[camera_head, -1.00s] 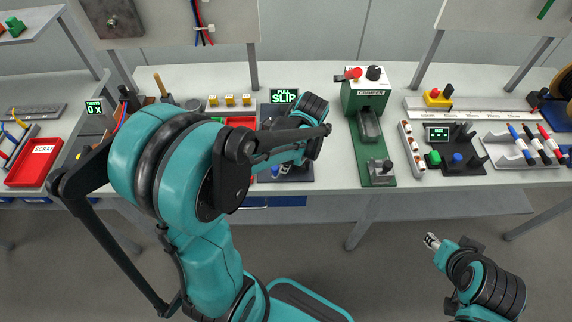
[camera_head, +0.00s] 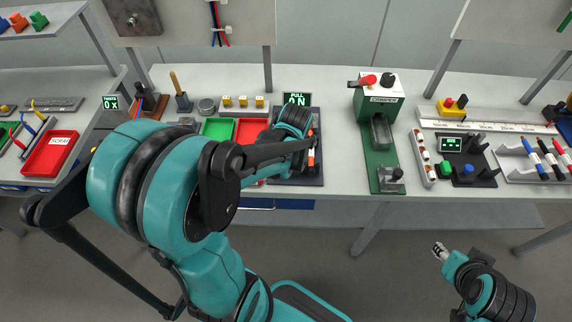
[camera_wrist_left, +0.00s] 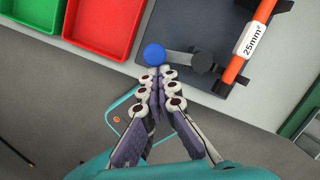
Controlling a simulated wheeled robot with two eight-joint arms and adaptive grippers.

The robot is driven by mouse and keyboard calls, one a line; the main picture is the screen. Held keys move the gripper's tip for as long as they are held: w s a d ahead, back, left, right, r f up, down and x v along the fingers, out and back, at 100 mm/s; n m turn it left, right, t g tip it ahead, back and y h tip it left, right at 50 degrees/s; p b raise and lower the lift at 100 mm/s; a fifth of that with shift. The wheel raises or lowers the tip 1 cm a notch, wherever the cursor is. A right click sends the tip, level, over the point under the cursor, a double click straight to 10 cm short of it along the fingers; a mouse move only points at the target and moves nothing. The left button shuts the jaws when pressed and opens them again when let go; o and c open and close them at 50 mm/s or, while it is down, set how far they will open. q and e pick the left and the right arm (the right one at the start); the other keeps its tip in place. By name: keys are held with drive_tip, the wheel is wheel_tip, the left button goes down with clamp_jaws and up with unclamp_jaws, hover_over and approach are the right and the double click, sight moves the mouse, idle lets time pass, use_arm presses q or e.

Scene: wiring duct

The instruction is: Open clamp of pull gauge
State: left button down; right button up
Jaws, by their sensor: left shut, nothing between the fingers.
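The pull gauge is a dark plate (camera_head: 313,176) on the table, with a small display (camera_head: 297,99) behind it reading PULL and 0 N. In the left wrist view its clamp shows as a grey lever (camera_wrist_left: 183,57) with a blue knob (camera_wrist_left: 154,54) at the end, running to a dark pivot. An orange cable (camera_wrist_left: 235,71) marked 25mm² lies across the plate beside the lever. My left gripper (camera_wrist_left: 157,74) is shut and empty, its tips right at the blue knob; contact is unclear. In the head view my own arm hides those tips. My right gripper (camera_head: 438,249) hangs low, away from the table.
A green tray (camera_head: 217,128) and a red tray (camera_head: 249,130) stand left of the gauge. A green crimper press (camera_head: 381,130) stands to the right. Beyond it are a strip of terminals (camera_head: 423,158) and a dark tester plate (camera_head: 465,166). The table front between gauge and press is clear.

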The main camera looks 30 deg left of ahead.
use_arm(q)
drive_tip(key=shift+w+a, duration=0.4)
drive_tip(key=shift+a, duration=0.35)
use_arm(e)
drive_tip(key=shift+f, duration=0.1)
use_arm(q)
drive_tip(key=shift+w+a, duration=0.1)
drive_tip(key=shift+a, duration=0.1)
